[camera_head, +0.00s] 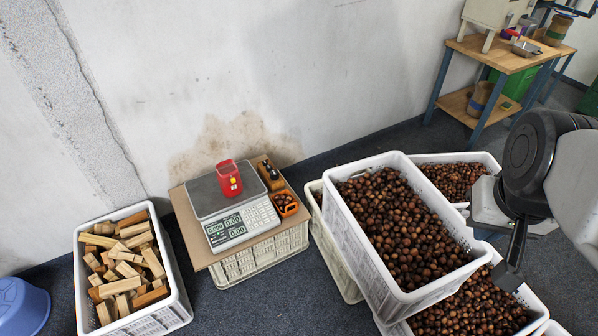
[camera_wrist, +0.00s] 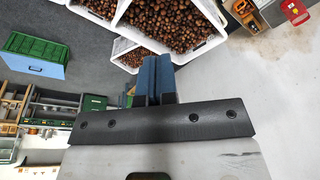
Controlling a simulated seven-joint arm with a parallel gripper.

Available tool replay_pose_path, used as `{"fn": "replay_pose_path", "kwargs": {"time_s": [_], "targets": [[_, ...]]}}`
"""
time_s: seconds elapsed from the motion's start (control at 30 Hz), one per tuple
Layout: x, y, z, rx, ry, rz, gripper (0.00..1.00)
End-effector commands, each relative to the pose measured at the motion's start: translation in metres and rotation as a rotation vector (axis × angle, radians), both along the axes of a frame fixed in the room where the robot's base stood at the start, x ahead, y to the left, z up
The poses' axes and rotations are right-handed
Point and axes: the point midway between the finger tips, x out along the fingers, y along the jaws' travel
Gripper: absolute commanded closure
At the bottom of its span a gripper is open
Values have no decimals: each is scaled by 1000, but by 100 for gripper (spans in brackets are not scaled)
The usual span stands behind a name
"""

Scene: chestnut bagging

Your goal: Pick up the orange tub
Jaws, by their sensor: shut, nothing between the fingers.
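The small orange tub (camera_head: 286,204) holds a few chestnuts and stands on the board at the right of the scale, in front of a wooden block. In the wrist view the orange tub (camera_wrist: 241,7) shows small at the top edge, partly cut off. My gripper (camera_head: 508,277) is at the right of the head view, over the chestnut crates and far to the right of the tub. In the wrist view its fingers (camera_wrist: 153,82) are together, with nothing between them.
A scale (camera_head: 217,195) with a red scoop (camera_head: 229,179) stands left of the tub. A large white crate of chestnuts (camera_head: 334,215) rises between the tub and my gripper. A crate of wood pieces (camera_head: 177,310) is at the left. A wooden workbench (camera_head: 505,60) stands at the back right.

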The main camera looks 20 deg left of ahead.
Motion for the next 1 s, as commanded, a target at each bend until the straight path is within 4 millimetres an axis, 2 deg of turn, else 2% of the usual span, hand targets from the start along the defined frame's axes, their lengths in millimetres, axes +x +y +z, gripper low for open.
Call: {"fn": "replay_pose_path", "kwargs": {"time_s": [0.2, 0.5, 0.83, 1.0], "targets": [[0, 0, 0, 0, 0, 0, 100], [0, 0, 0, 0, 0, 0, 57], [1, 0, 0, 0, 1, -1, 57], [10, 2, 2, 3, 5, -9, 57]]}}
